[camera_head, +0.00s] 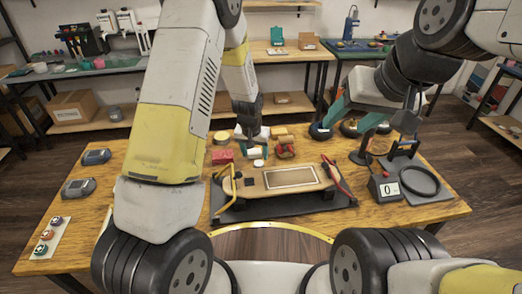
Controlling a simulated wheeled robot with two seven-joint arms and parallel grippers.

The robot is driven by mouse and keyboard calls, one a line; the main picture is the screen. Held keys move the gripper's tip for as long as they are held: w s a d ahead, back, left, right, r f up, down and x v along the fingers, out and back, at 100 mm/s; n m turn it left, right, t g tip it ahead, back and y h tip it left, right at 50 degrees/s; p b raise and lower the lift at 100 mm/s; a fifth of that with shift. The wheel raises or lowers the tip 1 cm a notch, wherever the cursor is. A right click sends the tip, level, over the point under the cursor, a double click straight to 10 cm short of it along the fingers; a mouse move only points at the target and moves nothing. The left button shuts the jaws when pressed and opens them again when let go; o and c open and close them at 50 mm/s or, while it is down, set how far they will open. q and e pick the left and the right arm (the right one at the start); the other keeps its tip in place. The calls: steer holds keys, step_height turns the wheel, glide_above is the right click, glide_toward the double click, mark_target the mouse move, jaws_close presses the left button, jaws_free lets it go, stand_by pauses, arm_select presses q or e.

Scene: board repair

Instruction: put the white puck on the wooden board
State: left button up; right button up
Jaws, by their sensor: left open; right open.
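The wooden board (254,188) lies on a dark mat in the middle of the table, with a pale framed panel on top. A small white disc (259,163), which looks like the white puck, is just behind the board's back edge. A larger white round piece (253,153) is right behind it, under my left gripper. My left gripper (252,142) is open and points down, close above that piece; contact cannot be told. My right gripper (345,127) is open, with teal fingers, above the back right of the table, apart from the board.
A red-handled tool (339,178) and a yellow one border the board.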

mark_target(259, 163)
arm_select(q)
steer(key=x, duration=0.7)
steer(key=shift+w+d, duration=0.25)
steer(key=shift+d, duration=0.1)
steer(key=shift+c, duration=0.2)
jaws_close()
